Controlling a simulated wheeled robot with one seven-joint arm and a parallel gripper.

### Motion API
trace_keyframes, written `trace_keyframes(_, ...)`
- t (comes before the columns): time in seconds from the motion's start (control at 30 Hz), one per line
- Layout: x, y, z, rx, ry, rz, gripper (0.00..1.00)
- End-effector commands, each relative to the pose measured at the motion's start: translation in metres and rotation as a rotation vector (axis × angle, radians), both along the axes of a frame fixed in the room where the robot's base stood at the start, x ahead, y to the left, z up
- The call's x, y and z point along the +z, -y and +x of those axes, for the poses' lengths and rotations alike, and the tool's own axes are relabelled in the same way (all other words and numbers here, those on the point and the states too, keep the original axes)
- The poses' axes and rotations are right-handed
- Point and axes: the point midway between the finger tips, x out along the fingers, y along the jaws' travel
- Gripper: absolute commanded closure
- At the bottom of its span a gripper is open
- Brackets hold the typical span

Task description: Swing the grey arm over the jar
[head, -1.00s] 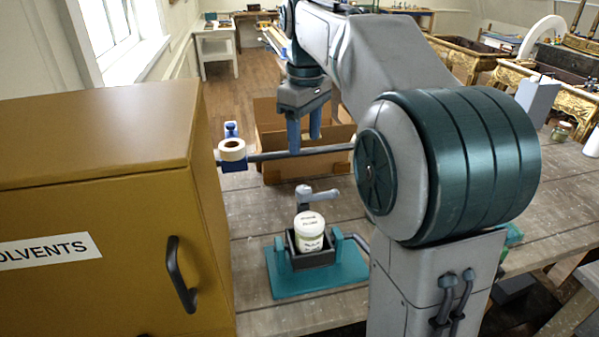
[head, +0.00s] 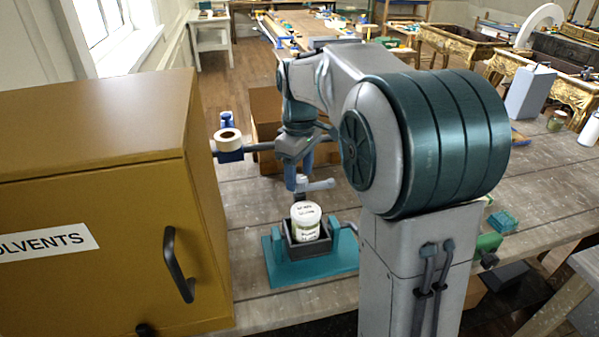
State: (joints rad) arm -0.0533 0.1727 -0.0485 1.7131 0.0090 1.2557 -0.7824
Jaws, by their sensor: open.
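The small grey arm (head: 320,185) is just behind the jar and points to the right, not across the lid. My gripper (head: 298,181) is open, pointing down at the left end of the grey arm and partly hiding it. Its blue fingers are close to the grey arm; I cannot tell whether they touch it.
A mustard cabinet (head: 100,130) marked SOLVENTS fills the left side. A horizontal bar with a tape roll (head: 228,140) runs behind my gripper, in front of a cardboard box (head: 266,104). The grey plank table (head: 545,200) has free room at right.

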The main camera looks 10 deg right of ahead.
Motion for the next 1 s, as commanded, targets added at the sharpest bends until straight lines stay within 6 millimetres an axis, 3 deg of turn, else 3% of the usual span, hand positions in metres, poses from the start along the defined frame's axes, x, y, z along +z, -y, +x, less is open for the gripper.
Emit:
trace_keyframes(0.37, -0.0059, -0.0001, -0.0001, 0.000, 0.000, 0.000, 0.47)
trace_keyframes(0.5, -0.0058, -0.0001, -0.0001, 0.000, 0.000, 0.000, 0.85)
trace_keyframes(0.57, -0.0058, -0.0002, -0.0001, 0.000, 0.000, 0.000, 1.00)
trace_keyframes(1.0, -0.0053, 0.0001, 0.0000, -0.088, 0.000, 0.000, 1.00)
